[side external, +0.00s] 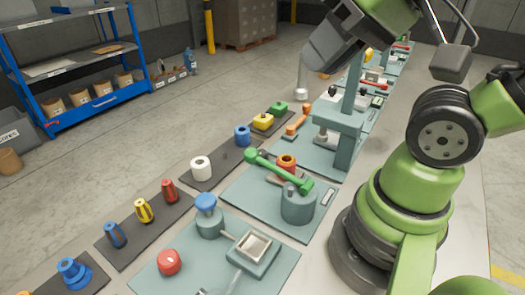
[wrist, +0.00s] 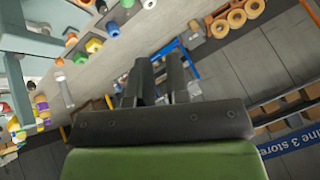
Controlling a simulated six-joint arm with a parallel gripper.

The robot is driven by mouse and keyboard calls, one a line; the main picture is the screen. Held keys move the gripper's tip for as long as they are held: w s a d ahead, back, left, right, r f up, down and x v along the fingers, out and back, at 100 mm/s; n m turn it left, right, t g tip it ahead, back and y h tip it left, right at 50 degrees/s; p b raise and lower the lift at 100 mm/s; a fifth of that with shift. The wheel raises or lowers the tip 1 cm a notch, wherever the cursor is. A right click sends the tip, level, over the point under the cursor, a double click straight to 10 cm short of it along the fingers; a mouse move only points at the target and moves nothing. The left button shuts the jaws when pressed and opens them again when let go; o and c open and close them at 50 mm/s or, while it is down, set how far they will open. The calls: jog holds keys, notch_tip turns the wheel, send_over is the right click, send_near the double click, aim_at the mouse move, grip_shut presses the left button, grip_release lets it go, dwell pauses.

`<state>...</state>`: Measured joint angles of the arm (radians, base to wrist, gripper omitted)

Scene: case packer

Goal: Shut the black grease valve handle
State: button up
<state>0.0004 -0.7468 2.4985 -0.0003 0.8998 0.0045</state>
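I cannot make out a black grease valve handle for certain in either view. Small dark-topped parts (side external: 332,91) show on the far stations in the side external view, too small to identify. My gripper (wrist: 160,62) shows in the wrist view as two dark fingers with a gap between them and nothing held. It points across the bench edge toward the floor and shelving. In the side external view my arm's wrist hangs above the far part of the bench, and the fingers cannot be made out there.
A green-handled lever (side external: 278,171) stands on a teal plate mid-bench. Nearby are a teal press (side external: 348,125), a blue knob (side external: 206,202), a red button (side external: 169,262) and a white roll (side external: 200,168). A blue shelf (side external: 95,100) stands beyond open floor.

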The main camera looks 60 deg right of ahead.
jog(key=o, duration=0.3)
jog(key=shift+w+d, duration=0.1)
jog(key=shift+w, duration=0.25)
jog(key=shift+o, duration=0.6)
jog(key=w+d+f+m+g+h, duration=0.1)
jog(key=w+d+m+g, duration=0.1)
jog(key=w+m, duration=0.3)
jog(key=shift+w+d+f, duration=0.15)
jog(key=shift+w+f, duration=0.2)
jog(key=m+g+h, duration=0.1)
jog(key=m+g, duration=0.4)
jog(key=m, duration=0.8)
send_over(262, 152)
notch_tip(262, 152, down, 18)
jog(key=shift+f, duration=0.2)
notch_tip(262, 152, down, 9)
jog(key=shift+f, duration=0.1)
jog(key=c, duration=0.6)
